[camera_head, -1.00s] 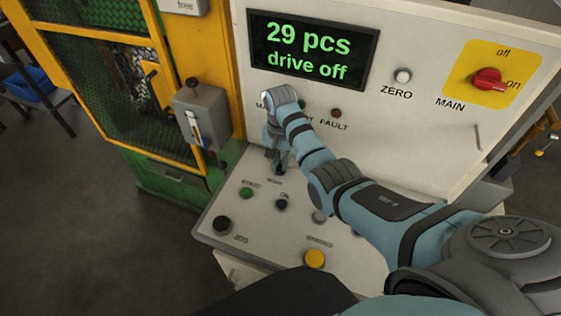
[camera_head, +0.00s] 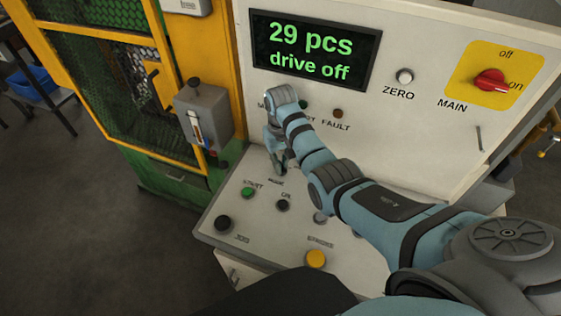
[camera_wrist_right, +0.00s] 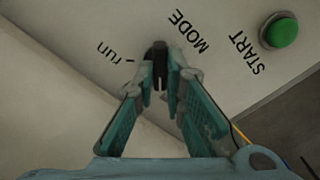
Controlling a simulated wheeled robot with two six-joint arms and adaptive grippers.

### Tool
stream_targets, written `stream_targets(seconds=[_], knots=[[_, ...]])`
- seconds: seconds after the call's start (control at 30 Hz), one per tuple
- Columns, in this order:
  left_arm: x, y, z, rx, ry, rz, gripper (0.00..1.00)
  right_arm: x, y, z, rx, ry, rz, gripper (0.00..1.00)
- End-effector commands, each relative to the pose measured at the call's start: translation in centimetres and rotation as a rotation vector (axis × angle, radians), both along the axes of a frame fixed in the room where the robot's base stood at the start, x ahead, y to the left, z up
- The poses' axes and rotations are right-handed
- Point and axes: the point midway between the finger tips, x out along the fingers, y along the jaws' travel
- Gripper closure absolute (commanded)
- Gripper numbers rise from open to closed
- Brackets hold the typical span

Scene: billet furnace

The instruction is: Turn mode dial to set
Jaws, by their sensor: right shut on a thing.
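The black mode dial (camera_wrist_right: 159,50) sits on the sloping desk of the control panel, with the words "MODE" and "run" printed beside it in the right wrist view. The fingers of my right gripper (camera_wrist_right: 162,78) are on either side of the dial and shut on it. In the head view my right gripper (camera_head: 277,161) is down at the desk just above the "MODE" label, and it hides most of the dial. Which mark the dial points to is unclear. My left gripper is in neither view.
A green START button (camera_wrist_right: 281,31) is close to the dial. A black knob (camera_head: 283,205), a black button (camera_head: 222,223) and a yellow button (camera_head: 315,259) are on the desk. The display (camera_head: 313,50) reads "29 pcs, drive off". The red main switch (camera_head: 490,80) is at right.

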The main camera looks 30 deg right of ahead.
Motion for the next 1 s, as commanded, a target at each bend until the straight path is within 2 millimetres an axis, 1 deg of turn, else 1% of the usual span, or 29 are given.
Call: stream_targets(seconds=[0.53, 0.57, 0.6, 0.67, 0.93, 1.0], knots=[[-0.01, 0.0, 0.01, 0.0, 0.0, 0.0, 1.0, 0.06, -0.01, 0.09, -0.001, -0.002, 0.029, 1.0], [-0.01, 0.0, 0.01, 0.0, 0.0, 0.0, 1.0, 0.06, -0.01, 0.08, -0.001, -0.002, 0.029, 0.86], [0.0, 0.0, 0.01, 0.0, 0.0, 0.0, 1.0, 0.06, -0.01, 0.08, -0.001, -0.002, 0.028, 0.8], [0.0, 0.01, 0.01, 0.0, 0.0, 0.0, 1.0, 0.05, -0.01, 0.07, -0.001, -0.001, 0.028, 0.7], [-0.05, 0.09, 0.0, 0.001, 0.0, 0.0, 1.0, 0.02, 0.0, 0.04, -0.001, 0.0, 0.027, 0.69], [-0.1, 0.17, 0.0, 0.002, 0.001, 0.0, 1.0, 0.07, -0.01, 0.38, -0.001, -0.002, 0.027, 0.69]])
